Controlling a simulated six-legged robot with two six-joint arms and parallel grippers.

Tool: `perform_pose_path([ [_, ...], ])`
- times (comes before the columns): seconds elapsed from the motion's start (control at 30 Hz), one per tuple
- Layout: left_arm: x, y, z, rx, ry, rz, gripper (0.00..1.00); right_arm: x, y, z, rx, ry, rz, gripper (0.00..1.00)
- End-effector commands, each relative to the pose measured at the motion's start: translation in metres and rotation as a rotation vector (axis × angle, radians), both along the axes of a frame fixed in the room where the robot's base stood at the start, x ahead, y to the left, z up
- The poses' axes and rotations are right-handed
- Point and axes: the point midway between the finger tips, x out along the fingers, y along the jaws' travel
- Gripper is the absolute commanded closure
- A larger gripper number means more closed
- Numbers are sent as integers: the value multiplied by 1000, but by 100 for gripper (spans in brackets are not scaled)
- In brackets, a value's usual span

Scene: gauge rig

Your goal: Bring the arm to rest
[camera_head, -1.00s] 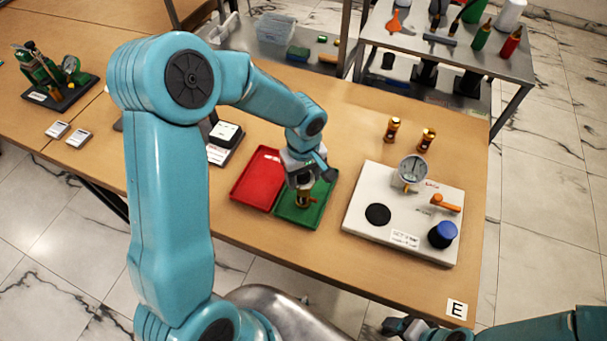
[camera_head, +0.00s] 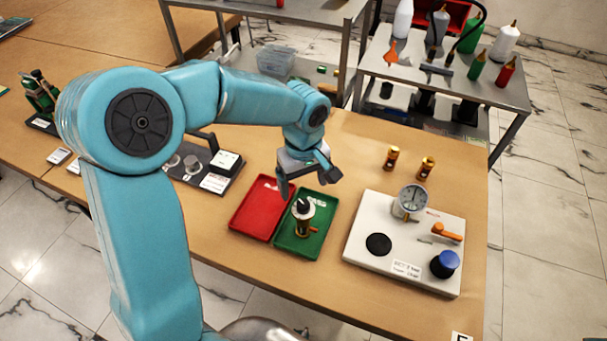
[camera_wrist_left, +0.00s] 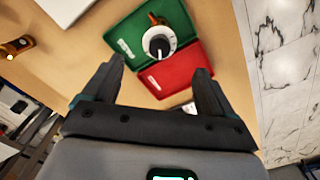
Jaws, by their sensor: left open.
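My left gripper (camera_head: 305,181) is open and empty above the red tray (camera_head: 243,226) and green tray (camera_head: 280,240). A brass gauge with a round white dial (camera_head: 304,209) stands in the green tray, below and apart from the fingers. In the left wrist view both fingers (camera_wrist_left: 155,92) are spread, with the gauge (camera_wrist_left: 158,41) beyond them in the green tray (camera_wrist_left: 122,32). The red tray (camera_wrist_left: 180,72) lies nearer the fingers and looks empty apart from a white label. My right gripper is not in view.
A white test rig (camera_head: 360,257) with a dial gauge (camera_head: 411,200), orange lever and blue knob stands right of the trays. Two brass fittings (camera_head: 391,158) stand behind it. A dark device (camera_head: 205,168) lies left of the trays. A metal cart (camera_head: 440,75) with bottles stands behind the table.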

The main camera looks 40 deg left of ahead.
Motion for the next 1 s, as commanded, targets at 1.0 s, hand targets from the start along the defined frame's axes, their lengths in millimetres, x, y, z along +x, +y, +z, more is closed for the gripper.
perform_pose_path([
  [1.0, -1, 0, 25, 0, 0, 1, 14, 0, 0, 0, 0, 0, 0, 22],
])
